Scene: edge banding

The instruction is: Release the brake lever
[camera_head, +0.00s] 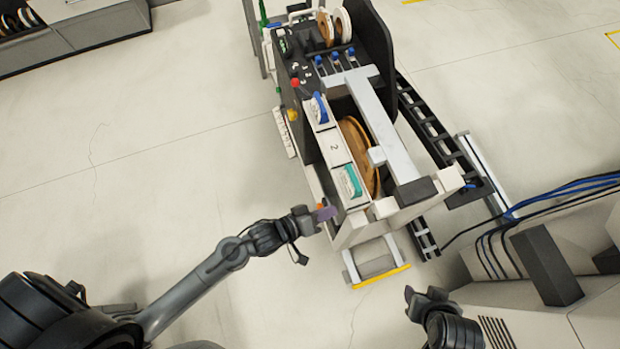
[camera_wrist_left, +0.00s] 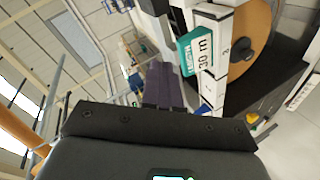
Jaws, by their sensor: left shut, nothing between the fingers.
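The trolley (camera_head: 338,150) stands in the middle of the head view, with a wooden reel in it. At its near end is a grey frame with a yellow bar (camera_head: 381,277); I cannot tell whether this is the brake lever. My left gripper (camera_head: 327,213) is at the trolley's near left corner, its purple fingers shut and empty. The fingers also show in the left wrist view (camera_wrist_left: 165,83), close to the trolley's side; contact cannot be told. My right gripper (camera_head: 425,298) is low in the head view, right of the yellow bar, its jaws unclear.
A teal tape holder (camera_head: 350,181) and a blue one (camera_head: 319,108) sit on the trolley's top edge. Blue and black cables (camera_head: 560,193) run to a pale machine (camera_head: 540,285) at lower right. The floor left of the trolley is clear.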

